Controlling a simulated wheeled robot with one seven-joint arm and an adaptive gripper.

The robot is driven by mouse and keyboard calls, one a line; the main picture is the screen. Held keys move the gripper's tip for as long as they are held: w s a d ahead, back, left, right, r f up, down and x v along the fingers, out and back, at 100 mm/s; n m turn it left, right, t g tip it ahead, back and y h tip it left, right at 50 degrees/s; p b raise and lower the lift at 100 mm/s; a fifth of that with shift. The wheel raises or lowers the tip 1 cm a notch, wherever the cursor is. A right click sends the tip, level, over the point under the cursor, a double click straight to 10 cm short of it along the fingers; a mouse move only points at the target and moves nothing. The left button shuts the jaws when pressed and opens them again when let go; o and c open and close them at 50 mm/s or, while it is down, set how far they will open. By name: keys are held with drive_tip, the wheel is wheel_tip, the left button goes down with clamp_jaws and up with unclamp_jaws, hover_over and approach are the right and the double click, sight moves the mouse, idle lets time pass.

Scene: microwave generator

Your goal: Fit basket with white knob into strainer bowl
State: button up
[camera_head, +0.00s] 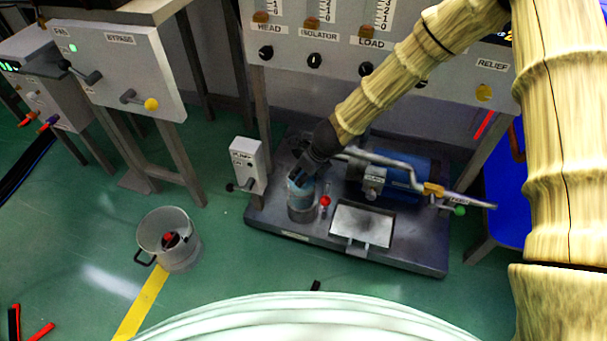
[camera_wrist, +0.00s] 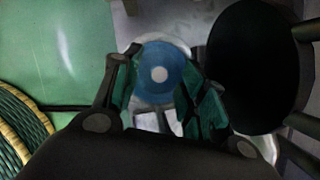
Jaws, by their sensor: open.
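The basket is a blue round piece (camera_wrist: 178,66) with a white knob (camera_wrist: 160,74) at its centre in the wrist view. In the head view its blue side (camera_head: 301,187) shows at the top of a grey cylindrical bowl (camera_head: 302,210), which looks like the strainer bowl. A pale rim (camera_wrist: 150,101) shows around the blue disc. How deep the basket sits is unclear. My gripper (camera_wrist: 165,76) is open, with one finger on each side of the basket; it hides part of it in the head view (camera_head: 300,178). Contact cannot be told.
The bowl stands on a dark base plate (camera_head: 405,250) with a red-topped valve (camera_head: 325,202), a square tray (camera_head: 362,226), a bent pipe and a blue cylinder (camera_head: 402,172). A grey switch box (camera_head: 247,165) is at left. A metal pot (camera_head: 180,252) stands on the green floor.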

drive_tip(key=p+v, duration=0.4)
drive_tip(key=v, duration=0.7)
drive_tip(key=shift+d+r+p, duration=0.15)
drive_tip(key=shift+r+p, duration=0.15)
drive_tip(key=shift+p, duration=0.05)
drive_tip(key=shift+s+f, duration=0.1)
drive_tip(key=shift+s, duration=0.15)
